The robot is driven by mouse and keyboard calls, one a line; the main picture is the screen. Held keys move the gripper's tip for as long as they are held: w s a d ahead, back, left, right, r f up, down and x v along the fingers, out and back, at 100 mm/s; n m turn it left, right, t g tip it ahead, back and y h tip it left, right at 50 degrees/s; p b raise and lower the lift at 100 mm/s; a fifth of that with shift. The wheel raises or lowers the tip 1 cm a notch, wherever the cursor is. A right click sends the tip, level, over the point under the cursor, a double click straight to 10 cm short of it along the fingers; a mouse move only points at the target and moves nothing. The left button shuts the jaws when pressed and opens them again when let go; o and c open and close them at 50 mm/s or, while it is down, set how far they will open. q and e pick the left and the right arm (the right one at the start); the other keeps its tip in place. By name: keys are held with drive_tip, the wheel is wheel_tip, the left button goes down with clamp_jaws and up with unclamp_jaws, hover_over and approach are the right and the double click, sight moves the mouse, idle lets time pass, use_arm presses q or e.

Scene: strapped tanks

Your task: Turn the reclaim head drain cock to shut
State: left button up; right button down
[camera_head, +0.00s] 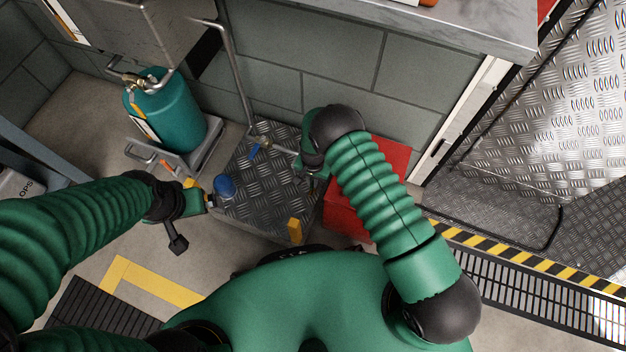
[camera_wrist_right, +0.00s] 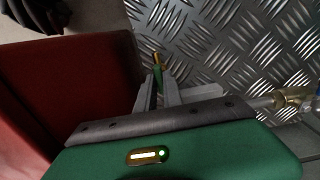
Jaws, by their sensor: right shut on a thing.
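My right gripper (camera_head: 308,170) reaches down beside the red box, at the end of a thin pipe; my own arm hides much of it. In the right wrist view my right gripper (camera_wrist_right: 165,88) has its grey fingers closed on a slim green handle (camera_wrist_right: 158,75) with a brass-coloured tip. It appears to be the drain cock's handle; its body is hidden. A brass fitting (camera_wrist_right: 290,98) on the pipe shows at the right. My left gripper (camera_head: 208,201) is beside a round blue thing (camera_head: 225,187); whether it holds it is unclear.
A blue lever (camera_head: 257,150) sits on the pipe by the wall. The tread-plate platform (camera_head: 262,185) lies under the grippers. The red box (camera_head: 382,180) stands close to my right gripper. A teal tank (camera_head: 172,115) stands at the left, and a yellow block (camera_head: 294,230) at the platform's front edge.

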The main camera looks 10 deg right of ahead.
idle(0.4)
drive_tip(key=c, duration=1.5)
unclamp_jaws()
wheel_tip(320, 180, up, 17)
drive_tip(key=p, duration=0.8)
drive_tip(key=shift+f, duration=0.15)
